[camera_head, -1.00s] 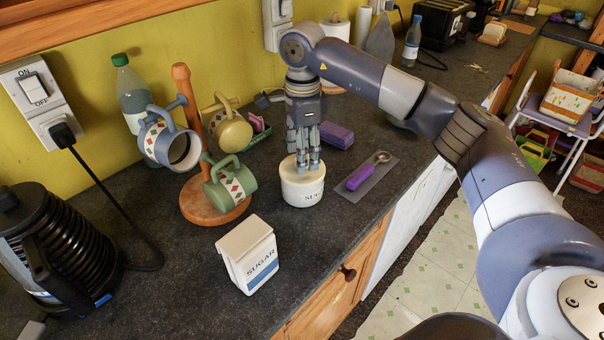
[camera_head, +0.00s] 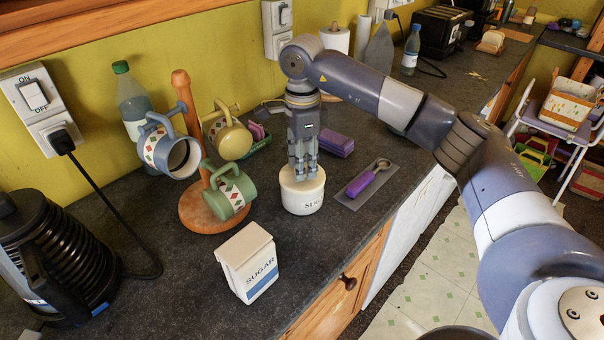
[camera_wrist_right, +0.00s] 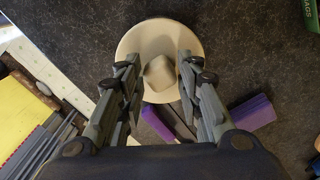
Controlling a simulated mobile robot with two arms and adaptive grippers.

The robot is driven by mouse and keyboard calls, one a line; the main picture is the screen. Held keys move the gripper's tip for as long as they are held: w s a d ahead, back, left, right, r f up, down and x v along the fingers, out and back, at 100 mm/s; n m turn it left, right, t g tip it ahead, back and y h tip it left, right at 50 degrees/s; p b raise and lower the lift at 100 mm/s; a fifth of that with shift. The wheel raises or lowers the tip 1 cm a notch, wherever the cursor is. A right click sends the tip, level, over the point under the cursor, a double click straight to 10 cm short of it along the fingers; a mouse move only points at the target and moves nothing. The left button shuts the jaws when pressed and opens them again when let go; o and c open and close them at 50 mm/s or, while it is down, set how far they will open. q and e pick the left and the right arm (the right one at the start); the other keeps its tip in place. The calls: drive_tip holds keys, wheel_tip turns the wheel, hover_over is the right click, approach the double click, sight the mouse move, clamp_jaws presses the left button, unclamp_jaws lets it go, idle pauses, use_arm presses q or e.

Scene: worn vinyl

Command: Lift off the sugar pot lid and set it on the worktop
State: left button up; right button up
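The sugar pot (camera_head: 303,203) is a round cream pot with dark lettering, partly readable, standing upright on the dark worktop (camera_head: 180,285). Its pale lid (camera_head: 289,181) is on top, and the lid also shows from above in the right wrist view (camera_wrist_right: 160,32), with a knob (camera_wrist_right: 160,73) in the middle. My right gripper (camera_head: 304,177) points straight down over the lid. In the right wrist view its fingers (camera_wrist_right: 160,80) stand on either side of the knob, with narrow gaps to it. The fingers look open. My left gripper is in neither view.
A sugar carton (camera_head: 248,262) stands in front of the pot. A wooden mug tree (camera_head: 185,100) with several mugs is to its left. A purple-handled tool (camera_head: 362,184) on a grey mat lies to its right, a purple block (camera_head: 336,140) behind.

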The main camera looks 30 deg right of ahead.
drive_tip(key=shift+r, duration=0.15)
drive_tip(key=shift+r+p, duration=2.4)
drive_tip(key=shift+r, duration=0.95)
